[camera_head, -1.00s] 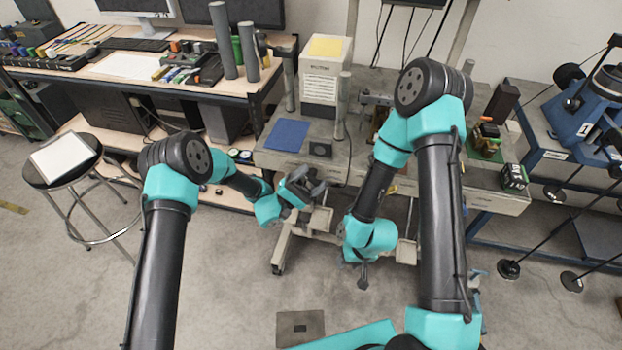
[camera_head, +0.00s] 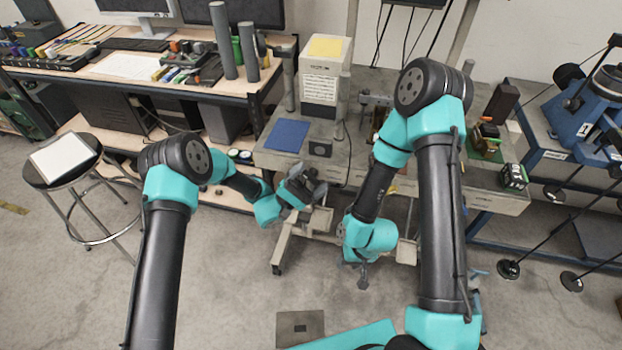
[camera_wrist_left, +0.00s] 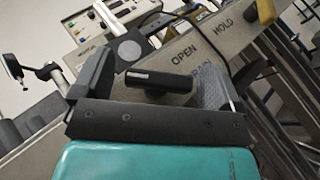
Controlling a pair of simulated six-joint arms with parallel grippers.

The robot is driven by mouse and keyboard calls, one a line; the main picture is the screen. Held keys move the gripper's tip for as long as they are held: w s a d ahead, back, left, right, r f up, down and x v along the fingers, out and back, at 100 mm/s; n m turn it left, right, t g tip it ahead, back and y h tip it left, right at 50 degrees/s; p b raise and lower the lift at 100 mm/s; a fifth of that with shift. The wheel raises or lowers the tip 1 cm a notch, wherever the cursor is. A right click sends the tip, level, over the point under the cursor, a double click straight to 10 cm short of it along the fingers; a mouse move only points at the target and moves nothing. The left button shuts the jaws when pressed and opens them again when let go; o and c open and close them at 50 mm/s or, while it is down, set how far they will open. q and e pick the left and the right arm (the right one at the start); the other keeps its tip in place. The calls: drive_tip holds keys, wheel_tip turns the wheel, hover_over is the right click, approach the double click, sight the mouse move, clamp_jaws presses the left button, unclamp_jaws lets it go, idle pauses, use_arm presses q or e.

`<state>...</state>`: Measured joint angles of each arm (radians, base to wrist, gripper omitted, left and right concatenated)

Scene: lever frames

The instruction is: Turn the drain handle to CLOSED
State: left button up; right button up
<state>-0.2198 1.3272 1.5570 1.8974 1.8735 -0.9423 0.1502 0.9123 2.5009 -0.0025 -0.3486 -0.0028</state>
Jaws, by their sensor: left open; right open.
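The drain handle (camera_wrist_left: 158,81) is a short black bar in the left wrist view. It lies nearly level in that picture, below the word OPEN, on the grey front panel (camera_wrist_left: 232,50). The words HOLD and a partly covered DRAIN also show there; I cannot see CLOSED. My left gripper (camera_wrist_left: 155,92) is open, with one finger on each side of the handle; I cannot tell whether either touches it. In the head view my left gripper (camera_head: 303,191) is at the front of the grey bench. My right gripper (camera_head: 362,277) is open and hangs lower, away from the panel.
The grey bench (camera_head: 335,172) carries a blue pad (camera_head: 287,135), a white box (camera_head: 321,85) and a small black block (camera_head: 320,148). A stool (camera_head: 66,166) stands left. A blue stand (camera_head: 565,130) with rods is right. Floor in front is mostly clear.

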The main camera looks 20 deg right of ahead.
use_arm(q)
drive_tip(key=v, duration=1.7)
drive_tip(key=shift+a, duration=0.1)
drive_tip(key=s+a+f+g+y, duration=0.4)
drive_tip(key=s+f+y, duration=0.1)
drive_tip(key=s+y, duration=0.25)
drive_tip(key=s+a+f+g+y, duration=0.35)
drive_tip(key=s+y, duration=0.25)
drive_tip(key=s, duration=0.3)
drive_tip(key=s+a+f+m+t+y, duration=0.1)
drive_tip(key=s+a+f+y, duration=0.15)
drive_tip(key=a, duration=0.35)
drive_tip(key=s+a+f+m+t+y, duration=0.1)
drive_tip(key=s+a+t+y, duration=0.1)
drive_tip(key=a+y, duration=0.3)
drive_tip(key=w+a+r+t+y, duration=0.1)
drive_tip(key=w+a+r+t, duration=0.1)
drive_tip(key=a+t, duration=0.3)
drive_tip(key=shift+w+a+r+m+y, duration=0.3)
drive_tip(key=shift+w+a+r+m, duration=0.15)
drive_tip(key=shift+a, duration=0.25)
